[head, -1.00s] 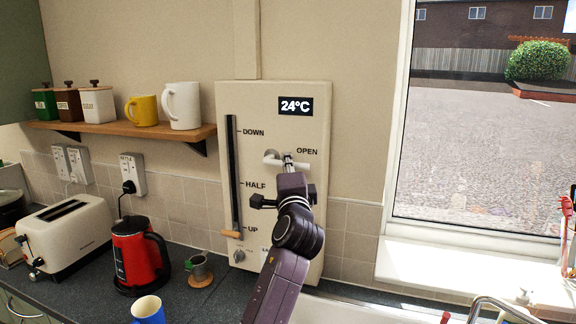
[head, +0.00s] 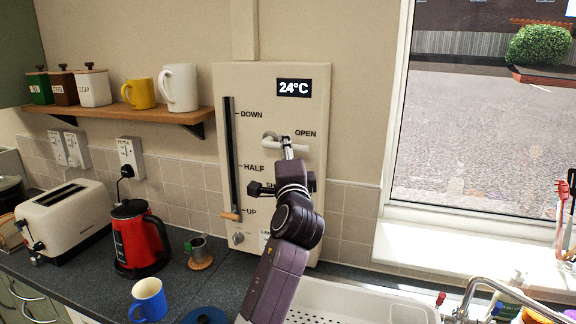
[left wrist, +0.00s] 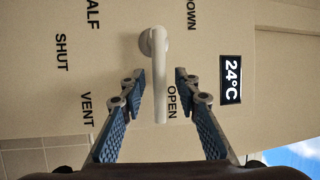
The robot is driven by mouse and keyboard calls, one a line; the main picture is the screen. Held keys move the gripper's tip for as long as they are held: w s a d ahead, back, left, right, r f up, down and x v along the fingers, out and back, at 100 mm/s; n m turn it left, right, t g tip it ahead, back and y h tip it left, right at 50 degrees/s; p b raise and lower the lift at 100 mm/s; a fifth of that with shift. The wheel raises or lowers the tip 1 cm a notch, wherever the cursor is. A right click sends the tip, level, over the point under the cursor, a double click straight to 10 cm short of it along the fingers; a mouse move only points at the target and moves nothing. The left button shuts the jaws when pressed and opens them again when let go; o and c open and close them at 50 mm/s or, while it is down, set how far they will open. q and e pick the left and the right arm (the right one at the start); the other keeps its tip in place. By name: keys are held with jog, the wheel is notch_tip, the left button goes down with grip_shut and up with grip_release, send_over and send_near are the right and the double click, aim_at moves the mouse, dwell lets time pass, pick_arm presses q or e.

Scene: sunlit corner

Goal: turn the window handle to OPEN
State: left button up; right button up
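The window handle (head: 271,138) is a pale lever on the beige wall panel (head: 315,170). Its lever points right, just below the OPEN label. In the left wrist view, which is turned sideways, the handle (left wrist: 160,85) extends from its round pivot down between the fingers, beside OPEN. My left gripper (head: 287,145) is in front of the lever and hides part of it. In the left wrist view the left gripper (left wrist: 158,76) is open, one finger on each side of the lever, with visible gaps. VENT and SHUT labels lie further round. My right gripper is not in view.
A slider with a wooden knob (head: 231,216) is near UP on the panel's left. A shelf (head: 130,125) with mugs and canisters is on the left wall. A toaster (head: 68,220), red kettle (head: 140,240) and blue mug (head: 148,299) stand on the counter. The sink (head: 350,302) is lower right.

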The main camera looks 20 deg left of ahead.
pick_arm(q)
jog(key=v, duration=1)
